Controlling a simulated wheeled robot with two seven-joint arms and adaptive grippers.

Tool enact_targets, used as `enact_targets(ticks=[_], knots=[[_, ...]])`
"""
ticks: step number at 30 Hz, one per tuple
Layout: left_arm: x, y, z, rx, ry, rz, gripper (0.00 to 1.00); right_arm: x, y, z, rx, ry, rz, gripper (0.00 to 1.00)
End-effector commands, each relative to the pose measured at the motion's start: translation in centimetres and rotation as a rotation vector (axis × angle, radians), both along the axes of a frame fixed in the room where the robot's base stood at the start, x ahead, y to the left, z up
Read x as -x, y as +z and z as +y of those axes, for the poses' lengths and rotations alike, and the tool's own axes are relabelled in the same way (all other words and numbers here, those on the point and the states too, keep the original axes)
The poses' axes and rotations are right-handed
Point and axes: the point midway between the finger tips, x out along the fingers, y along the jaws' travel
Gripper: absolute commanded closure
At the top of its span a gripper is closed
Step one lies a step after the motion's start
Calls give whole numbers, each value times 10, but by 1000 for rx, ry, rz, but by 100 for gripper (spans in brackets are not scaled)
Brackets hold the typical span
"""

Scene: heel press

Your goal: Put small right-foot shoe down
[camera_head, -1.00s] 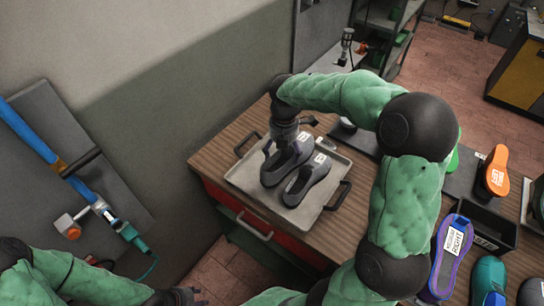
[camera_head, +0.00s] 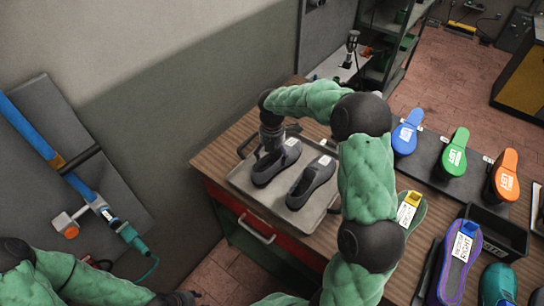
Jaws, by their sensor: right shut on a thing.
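Two dark grey shoes are on a metal tray (camera_head: 243,177) on the wooden bench. The left one, the small right-foot shoe (camera_head: 264,176), is under my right gripper (camera_head: 268,150). My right gripper is shut on this shoe at its far end, and the fingertips are partly hidden. The shoe appears to be at the tray surface; I cannot tell if it bears its full weight there. The other shoe (camera_head: 312,182) lies to its right, apart from it. Both carry white labels. My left gripper (camera_head: 185,298) is at the bottom edge, far from the tray, its fingers unclear.
Blue (camera_head: 406,137), green (camera_head: 454,160) and orange (camera_head: 505,180) labelled foot forms stand on a dark strip at right. A purple-edged one (camera_head: 461,255) and a black bin (camera_head: 497,232) are nearer. My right arm arches over the tray's right side.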

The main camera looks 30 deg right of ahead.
Motion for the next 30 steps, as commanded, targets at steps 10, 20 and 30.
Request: enact_targets(ticks=[10,20,30], knots=[[0,-1,0,0,0,0,60,0,-5,0,0,0,-1,0],[0,-1,0,0,0,0,60,0,-4,0,1,0,-1,0],[0,9,0,0,0,0,60,-1,39,-1,2,1,-5,0]])
